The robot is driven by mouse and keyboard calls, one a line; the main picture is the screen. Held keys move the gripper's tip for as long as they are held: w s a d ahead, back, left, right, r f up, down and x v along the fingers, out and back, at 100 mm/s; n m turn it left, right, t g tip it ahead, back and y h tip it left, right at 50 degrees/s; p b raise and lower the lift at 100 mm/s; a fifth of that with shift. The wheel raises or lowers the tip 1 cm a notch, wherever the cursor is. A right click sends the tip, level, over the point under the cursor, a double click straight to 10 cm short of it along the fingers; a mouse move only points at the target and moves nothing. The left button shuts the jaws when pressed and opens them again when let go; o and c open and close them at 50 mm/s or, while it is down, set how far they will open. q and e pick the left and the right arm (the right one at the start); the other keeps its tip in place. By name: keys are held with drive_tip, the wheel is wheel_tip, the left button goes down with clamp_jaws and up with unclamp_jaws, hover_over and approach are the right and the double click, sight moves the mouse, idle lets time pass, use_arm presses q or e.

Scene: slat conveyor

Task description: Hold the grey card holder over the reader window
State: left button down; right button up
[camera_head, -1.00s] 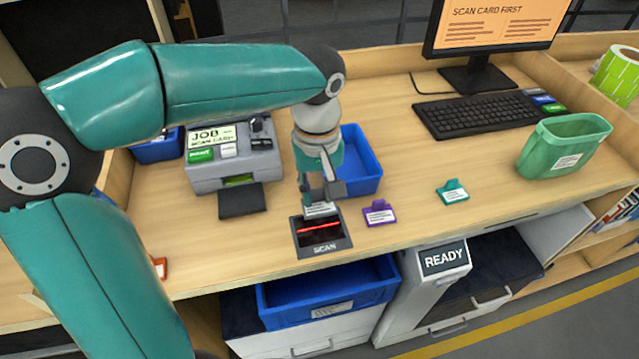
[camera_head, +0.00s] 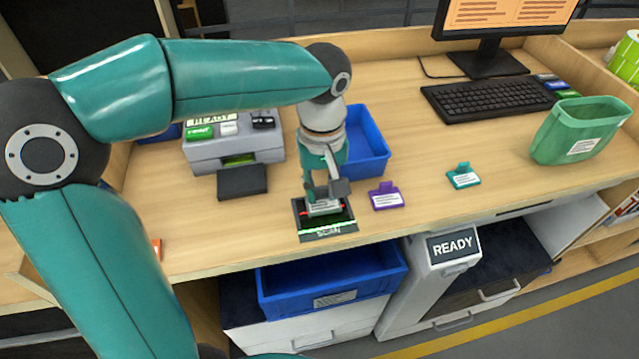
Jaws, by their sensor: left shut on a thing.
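My left gripper (camera_head: 327,190) points down over the scan reader (camera_head: 328,234), a black pad marked SCAN set in the desk. It is shut on the grey card holder (camera_head: 323,207), whose pale label shows just below the fingers. The holder is over the back part of the reader window; I cannot tell whether it touches. The window's lower strip glows green, with a little red at the sides. The fingers hide part of the holder. My right gripper is not in view.
A purple card holder (camera_head: 386,196) and a teal one (camera_head: 463,176) lie to the right. A blue bin (camera_head: 368,150) stands behind the gripper. A grey printer (camera_head: 215,153) is at left, a green bin (camera_head: 570,135) and keyboard (camera_head: 485,100) at right.

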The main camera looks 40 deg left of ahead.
use_arm(q)
drive_tip(key=shift+r+p, duration=2.5)
drive_tip(key=shift+r, duration=0.5)
drive_tip(key=shift+s+f, duration=0.1)
